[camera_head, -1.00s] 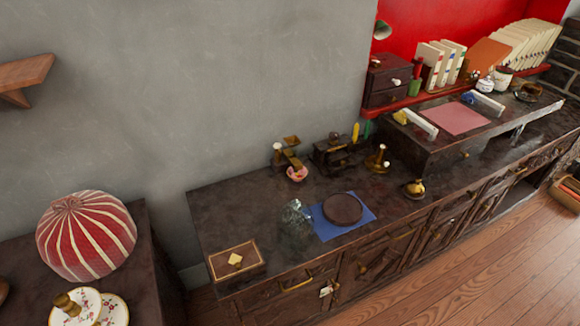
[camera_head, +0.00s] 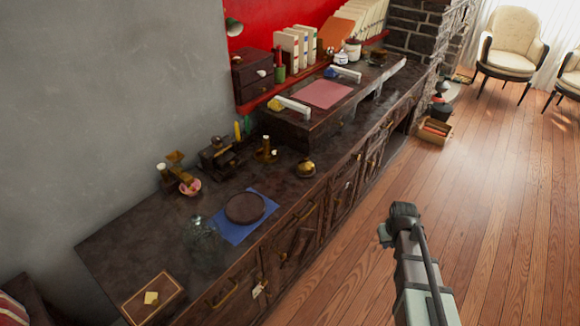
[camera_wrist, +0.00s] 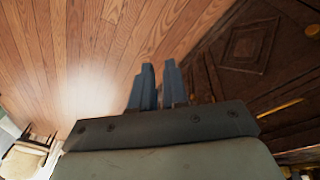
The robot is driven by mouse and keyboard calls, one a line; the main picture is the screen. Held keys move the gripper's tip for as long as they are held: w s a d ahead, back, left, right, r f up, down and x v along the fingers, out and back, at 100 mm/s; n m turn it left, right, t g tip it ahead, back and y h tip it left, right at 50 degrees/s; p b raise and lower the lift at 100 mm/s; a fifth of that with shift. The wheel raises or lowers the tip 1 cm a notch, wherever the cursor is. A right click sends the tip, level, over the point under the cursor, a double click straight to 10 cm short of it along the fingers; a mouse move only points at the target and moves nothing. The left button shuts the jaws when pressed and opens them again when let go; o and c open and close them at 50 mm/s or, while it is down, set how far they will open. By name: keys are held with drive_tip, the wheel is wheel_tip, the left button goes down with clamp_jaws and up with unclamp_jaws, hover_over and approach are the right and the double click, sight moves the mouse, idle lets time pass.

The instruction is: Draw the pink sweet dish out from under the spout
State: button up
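The pink sweet dish (camera_head: 190,187) is small and sits on the dark cabinet top, near the wall in the head view. A brass-coloured piece (camera_head: 175,165) stands right behind it and partly over it; whether this is the spout is too small to tell. My gripper (camera_wrist: 158,75) shows in the wrist view with two grey fingers a narrow gap apart and nothing between them. It is over the wooden floor beside the cabinet front, far from the dish. In the head view my arm shows at the lower right, and the fingers cannot be made out.
A glass vessel (camera_head: 204,243), a dark round plate (camera_head: 245,208) on a blue cloth (camera_head: 262,222) and a small brass pot (camera_head: 305,168) stand in front of the dish.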

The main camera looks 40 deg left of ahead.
drive_tip(key=s+a+r+n+y, duration=0.1)
drive_tip(key=a+r+n, duration=0.1)
drive_tip(key=a, duration=0.7)
drive_tip(key=s+a+r+n, duration=0.1)
drive_tip(key=a+r+n, duration=0.1)
drive_tip(key=a, duration=0.8)
drive_tip(key=n+t+y, duration=0.1)
drive_tip(key=n+y, duration=0.2)
drive_tip(key=n, duration=0.4)
approach(185, 193)
drive_tip(key=w+d, duration=0.4)
drive_tip(key=d, duration=0.1)
drive_tip(key=w+d+f, duration=0.1)
drive_tip(key=w+d, duration=0.4)
drive_tip(key=d, duration=0.1)
drive_tip(key=w+d, duration=0.5)
drive_tip(key=shift+w+d+f, duration=0.2)
drive_tip(key=shift+f, duration=0.05)
drive_tip(key=s+a+r+n+y, duration=0.1)
drive_tip(key=s+a+r+n, duration=0.2)
drive_tip(key=s+a, duration=1)
wheel_tip(185, 193, up, 2)
drive_tip(key=shift+s+r, duration=0.2)
drive_tip(key=shift+s, duration=1.05)
drive_tip(key=x, duration=1.3)
drive_tip(key=shift+a+f, duration=0.25)
drive_tip(key=shift+a, duration=0.05)
drive_tip(key=shift+c, duration=0.3)
